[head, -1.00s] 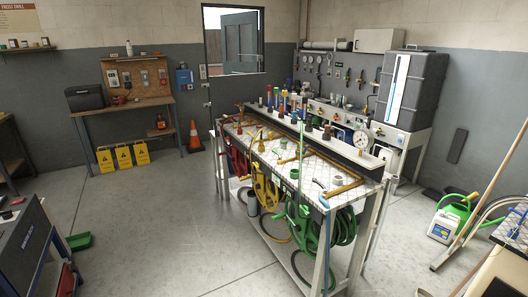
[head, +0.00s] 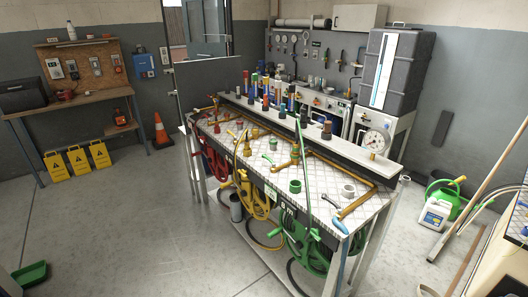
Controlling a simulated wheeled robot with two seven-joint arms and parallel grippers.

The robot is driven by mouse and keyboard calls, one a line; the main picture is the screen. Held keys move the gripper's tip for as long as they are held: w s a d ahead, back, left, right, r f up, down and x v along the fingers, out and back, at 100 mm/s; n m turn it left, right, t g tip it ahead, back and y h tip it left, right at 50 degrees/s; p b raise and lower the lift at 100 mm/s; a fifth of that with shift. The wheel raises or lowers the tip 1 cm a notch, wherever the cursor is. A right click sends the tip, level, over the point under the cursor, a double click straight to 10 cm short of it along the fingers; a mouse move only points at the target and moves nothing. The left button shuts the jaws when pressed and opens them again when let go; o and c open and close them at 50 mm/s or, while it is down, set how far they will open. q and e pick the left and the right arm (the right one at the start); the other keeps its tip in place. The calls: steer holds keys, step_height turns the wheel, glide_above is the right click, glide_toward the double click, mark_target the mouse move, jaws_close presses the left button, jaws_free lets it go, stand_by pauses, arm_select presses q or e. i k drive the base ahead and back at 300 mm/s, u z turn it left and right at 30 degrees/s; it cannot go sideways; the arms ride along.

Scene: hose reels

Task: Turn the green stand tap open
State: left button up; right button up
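A brass stand tap (head: 295,154) stands on the white-patterned top of the long bench (head: 325,192). A small green lever-like piece (head: 268,158) shows to its left; I cannot tell whether it is joined to the tap or how it is set. A green hose reel (head: 308,246) hangs at the bench's front right, with a thin green upright line (head: 303,150) rising above it. A small green cylinder (head: 295,187) sits near the bench's front edge. Neither of my grippers is in view.
Yellow (head: 258,200) and red (head: 217,164) reels hang farther left. A gauge (head: 374,142) and bottles stand along the bench's raised back ledge. An orange cone (head: 161,131) and yellow signs (head: 77,160) stand at the left. A green watering can (head: 446,196) stands right.

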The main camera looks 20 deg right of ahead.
mark_target(263, 155)
steer(key=z, duration=0.35)
steer(key=i, duration=0.65)
steer(key=z, duration=1.2)
steer(key=i, duration=0.5)
steer(key=z, duration=0.5)
